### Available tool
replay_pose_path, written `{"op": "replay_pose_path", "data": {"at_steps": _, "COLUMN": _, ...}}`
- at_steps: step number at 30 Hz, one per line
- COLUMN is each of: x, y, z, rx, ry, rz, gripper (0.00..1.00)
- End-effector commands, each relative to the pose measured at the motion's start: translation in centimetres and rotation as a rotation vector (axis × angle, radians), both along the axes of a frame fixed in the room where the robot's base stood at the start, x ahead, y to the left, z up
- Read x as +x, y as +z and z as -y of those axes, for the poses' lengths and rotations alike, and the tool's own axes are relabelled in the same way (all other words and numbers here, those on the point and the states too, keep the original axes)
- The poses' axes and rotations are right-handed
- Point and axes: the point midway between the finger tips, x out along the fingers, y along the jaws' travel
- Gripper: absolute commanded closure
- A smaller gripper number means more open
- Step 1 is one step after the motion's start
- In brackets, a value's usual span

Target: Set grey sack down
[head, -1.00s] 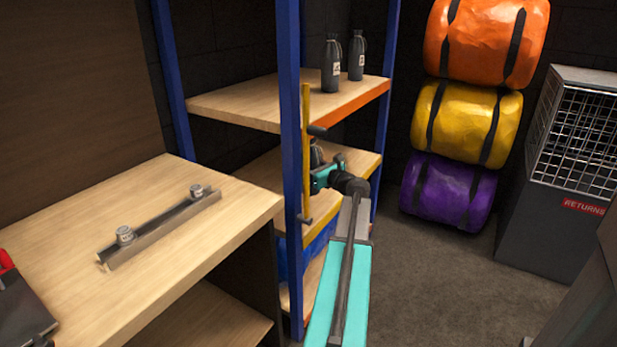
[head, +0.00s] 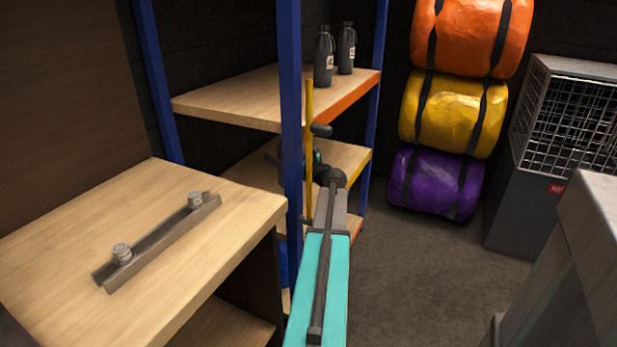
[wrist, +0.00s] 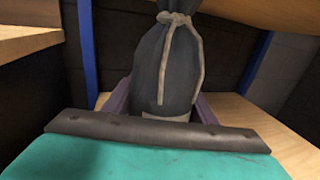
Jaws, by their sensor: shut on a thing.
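The grey sack (wrist: 165,70) is dark, with its neck tied by a pale cord. It stands upright in the wrist view. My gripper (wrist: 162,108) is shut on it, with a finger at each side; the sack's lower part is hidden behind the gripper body. In the head view my arm reaches in over the middle shelf (head: 345,157) of the rack, and my gripper is mostly hidden behind the blue post. I cannot tell whether the sack's base touches the shelf.
A blue rack post (head: 290,120) and a thin yellow upright (head: 309,110) stand close to my arm. The upper shelf (head: 230,103) holds two dark bottle-shaped things (head: 324,62). A wooden bench (head: 60,235) holds a metal bar (head: 160,243). Rolled bundles (head: 452,112) stack at right.

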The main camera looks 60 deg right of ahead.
Motion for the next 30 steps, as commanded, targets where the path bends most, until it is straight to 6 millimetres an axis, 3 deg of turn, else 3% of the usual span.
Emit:
{"op": "replay_pose_path", "data": {"at_steps": 5, "x": 0.0, "y": -0.8, "z": 0.0, "rx": 0.000, "ry": 0.001, "rz": 0.002, "gripper": 0.89}}
{"op": "replay_pose_path", "data": {"at_steps": 18, "x": 0.1, "y": -6.0, "z": 0.0, "rx": 0.000, "ry": 0.002, "rz": 0.002, "gripper": 0.89}}
{"op": "replay_pose_path", "data": {"at_steps": 30, "x": 0.1, "y": -6.2, "z": -0.1, "rx": -0.001, "ry": 0.002, "rz": 0.002, "gripper": 0.89}}
